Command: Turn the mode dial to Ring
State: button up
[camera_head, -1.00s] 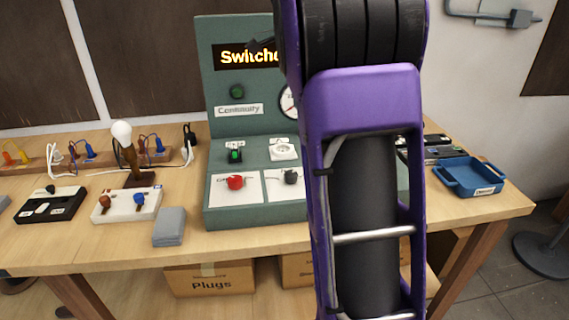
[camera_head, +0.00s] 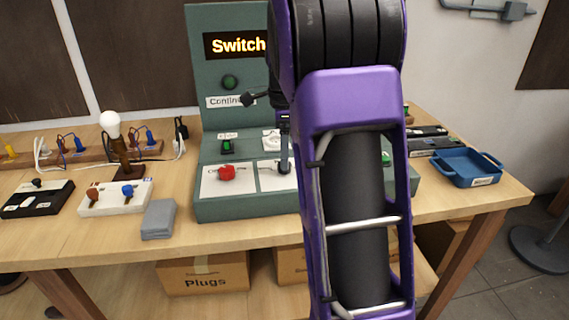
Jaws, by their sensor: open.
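The green test panel (camera_head: 205,208) stands on the bench with a lit display reading "Switch", cut off by my arm. On its sloped front a red knob (camera_head: 227,173) sits on one white plate. A second white plate (camera_head: 268,178) to its right carried a dark knob, now mostly covered by my gripper. Lettering on both plates is too small to read, so the Ring mark and dial setting cannot be told. My gripper (camera_head: 284,166) points down at the second plate, partly hidden by my arm. Its jaws are open; whether they touch the knob cannot be seen.
A lamp with a bare bulb (camera_head: 110,124), switch boxes (camera_head: 115,197) and a grey block (camera_head: 158,218) stand left. A blue tray (camera_head: 468,166) is at the right. A white socket (camera_head: 271,140) lies close behind my gripper. The bench front is mostly clear.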

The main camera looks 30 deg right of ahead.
jog(key=shift+f, duration=1.15)
grip_shut()
